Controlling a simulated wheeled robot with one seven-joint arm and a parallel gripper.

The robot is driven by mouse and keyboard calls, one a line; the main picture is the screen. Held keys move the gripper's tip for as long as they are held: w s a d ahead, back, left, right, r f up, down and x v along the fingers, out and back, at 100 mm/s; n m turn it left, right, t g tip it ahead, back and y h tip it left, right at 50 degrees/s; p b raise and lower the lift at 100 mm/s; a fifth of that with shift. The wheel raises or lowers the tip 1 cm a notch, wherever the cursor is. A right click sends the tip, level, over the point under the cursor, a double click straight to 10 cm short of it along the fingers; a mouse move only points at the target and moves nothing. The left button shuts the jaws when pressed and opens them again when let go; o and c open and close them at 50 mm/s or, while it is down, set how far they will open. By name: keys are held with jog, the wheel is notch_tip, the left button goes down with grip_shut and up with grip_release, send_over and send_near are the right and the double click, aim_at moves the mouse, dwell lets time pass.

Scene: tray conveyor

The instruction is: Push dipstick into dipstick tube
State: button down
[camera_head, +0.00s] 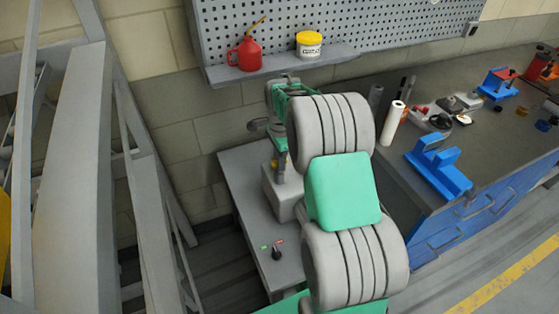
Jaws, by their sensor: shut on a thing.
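My gripper (279,152) points down over a grey block (283,192) on a small grey table, left of my arm. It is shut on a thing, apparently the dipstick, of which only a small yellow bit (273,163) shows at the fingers. The rest of the dipstick is hidden or too small to make out. The dipstick tube cannot be told apart from the grey block and the gripper. I cannot tell whether the dipstick's tip is inside the tube.
The small grey table (245,205) has a black knob (277,254) near its front. A workbench (440,130) with a blue stand (438,167), a white roll (393,126) and tools is at right. A red oil can (246,54) and yellow-lidded tub (309,45) stand on a shelf.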

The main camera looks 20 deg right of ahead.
jog(key=shift+f, duration=0.15)
jog(key=c, duration=1.3)
grip_release()
notch_tip(320, 180, up, 8)
jog(key=shift+f+b, duration=0.1)
jog(key=shift+b, duration=0.5)
